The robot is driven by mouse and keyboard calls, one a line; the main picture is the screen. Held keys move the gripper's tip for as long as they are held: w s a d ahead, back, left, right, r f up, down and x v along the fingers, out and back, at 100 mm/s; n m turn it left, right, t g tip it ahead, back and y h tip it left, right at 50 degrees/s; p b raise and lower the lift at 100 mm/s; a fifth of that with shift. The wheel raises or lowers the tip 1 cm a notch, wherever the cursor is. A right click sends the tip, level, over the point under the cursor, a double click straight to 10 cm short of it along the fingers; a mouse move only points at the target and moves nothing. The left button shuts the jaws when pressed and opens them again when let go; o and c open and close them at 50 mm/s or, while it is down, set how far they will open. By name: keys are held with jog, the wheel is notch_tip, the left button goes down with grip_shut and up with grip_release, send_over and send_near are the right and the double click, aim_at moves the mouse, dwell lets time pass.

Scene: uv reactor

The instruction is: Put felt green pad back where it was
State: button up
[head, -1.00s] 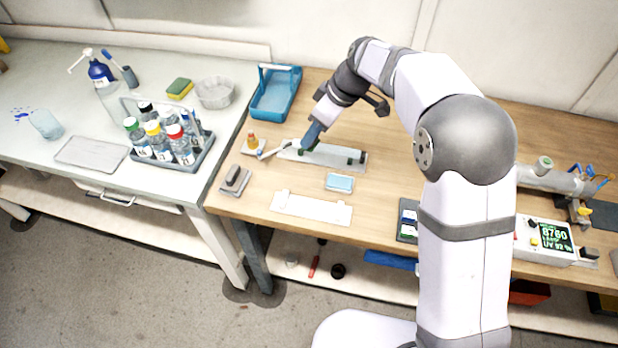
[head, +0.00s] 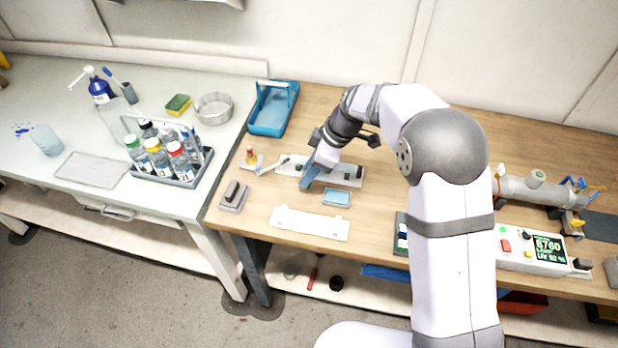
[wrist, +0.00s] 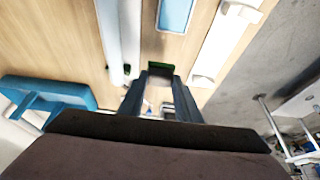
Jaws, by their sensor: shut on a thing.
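My gripper (head: 305,185) points down at the front edge of a pale grey tray (head: 338,176) on the wooden bench. In the wrist view its fingers (wrist: 160,75) are shut on a small dark green pad (wrist: 160,69). The pad is held at the fingertips; in the head view the fingers hide it. The tray shows as a long pale strip (wrist: 110,40) left of the fingers in the wrist view. Small dark green pieces sit at the tray's left part (head: 299,168) and right end (head: 358,172).
A light blue dish (head: 337,197) lies right of my gripper, and a white flat holder (head: 310,223) lies in front.

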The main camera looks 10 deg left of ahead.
jog(key=shift+f+p, duration=0.65)
jog(key=shift+f, duration=1.45)
jog(key=shift+f, duration=0.15)
jog(key=o, duration=1)
jog(key=shift+r, duration=0.25)
jog(key=b+v, duration=0.3)
jog(key=v, duration=0.9)
